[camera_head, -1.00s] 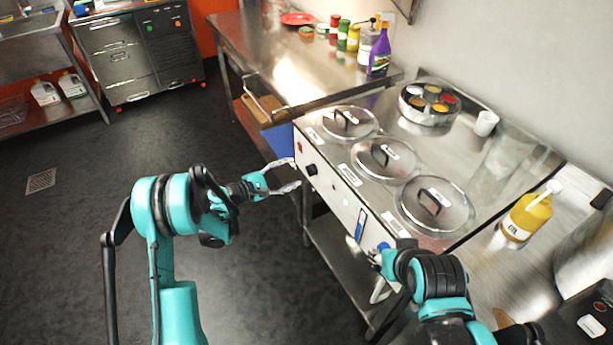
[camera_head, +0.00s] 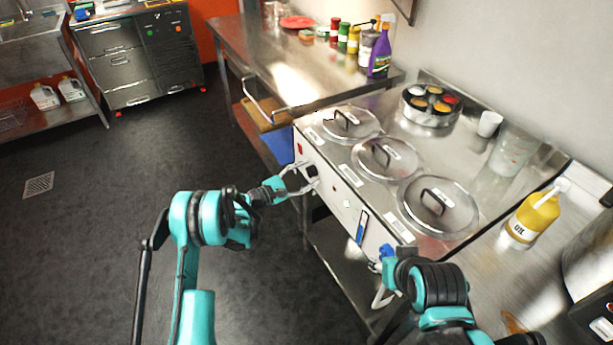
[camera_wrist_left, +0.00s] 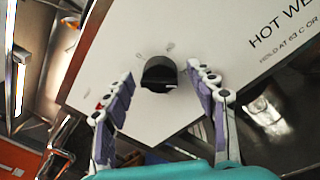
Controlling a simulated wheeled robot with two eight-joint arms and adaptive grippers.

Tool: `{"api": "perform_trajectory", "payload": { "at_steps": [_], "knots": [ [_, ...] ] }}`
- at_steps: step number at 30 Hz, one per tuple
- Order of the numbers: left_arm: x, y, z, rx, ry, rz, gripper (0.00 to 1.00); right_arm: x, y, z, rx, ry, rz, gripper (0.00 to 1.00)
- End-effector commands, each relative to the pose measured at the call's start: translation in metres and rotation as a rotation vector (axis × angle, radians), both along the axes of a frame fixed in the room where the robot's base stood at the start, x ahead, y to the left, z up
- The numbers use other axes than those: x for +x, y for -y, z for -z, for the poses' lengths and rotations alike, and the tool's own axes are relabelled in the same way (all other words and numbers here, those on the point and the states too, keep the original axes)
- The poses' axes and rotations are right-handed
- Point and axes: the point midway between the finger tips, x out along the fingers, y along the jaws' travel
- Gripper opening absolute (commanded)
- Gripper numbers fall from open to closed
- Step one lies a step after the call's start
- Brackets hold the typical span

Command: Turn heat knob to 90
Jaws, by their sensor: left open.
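The black heat knob (camera_wrist_left: 159,74) sits on the white front panel (camera_wrist_left: 205,30) of the hot well unit. In the head view the knob (camera_head: 312,171) is on the panel's left part, near the left gripper. My left gripper (camera_head: 300,178) is open with its fingertips close to the panel. In the left wrist view its two fingers (camera_wrist_left: 160,82) stand on either side of the knob, with gaps showing. My right gripper (camera_head: 380,296) is low at the panel's right end, mostly hidden by its own arm; its jaws cannot be made out.
Lidded wells (camera_head: 384,158) and a round spice holder (camera_head: 431,105) are on the unit's top. A yellow oil bottle (camera_head: 529,219) stands to the right. A steel table (camera_head: 270,50) with a purple bottle (camera_head: 380,54) lies behind. The floor at left is clear.

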Motion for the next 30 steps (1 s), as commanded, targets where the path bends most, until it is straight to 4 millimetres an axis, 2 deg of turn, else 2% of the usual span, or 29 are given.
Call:
{"api": "perform_trajectory", "payload": {
  "at_steps": [5, 7, 11, 23, 30],
  "knots": [
    [0.0002, 0.0, -0.0005, 0.0, 0.0, 0.0, 0.57, 0.0, 0.0, -0.0004, 0.0, 0.0, 0.0, 0.44],
    [0.0001, 0.0001, -0.0004, 0.0, 0.0, 0.0, 0.44, 0.0001, 0.0, -0.0004, 0.0, 0.0, 0.0, 0.44],
    [0.0, 0.0001, -0.0003, 0.001, 0.001, 0.0, 0.1, 0.0, 0.0, -0.0004, 0.0, 0.0, 0.0, 0.44],
    [-0.0007, 0.0007, 0.0005, 0.022, 0.036, 0.002, 0.08, 0.0, 0.0, -0.0003, 0.0, 0.0, 0.0, 0.44],
    [-0.001, 0.0011, 0.0015, 0.093, 0.16, 0.003, 0.08, 0.0, 0.0, -0.0001, 0.0, 0.0, 0.0, 0.44]
  ]
}}
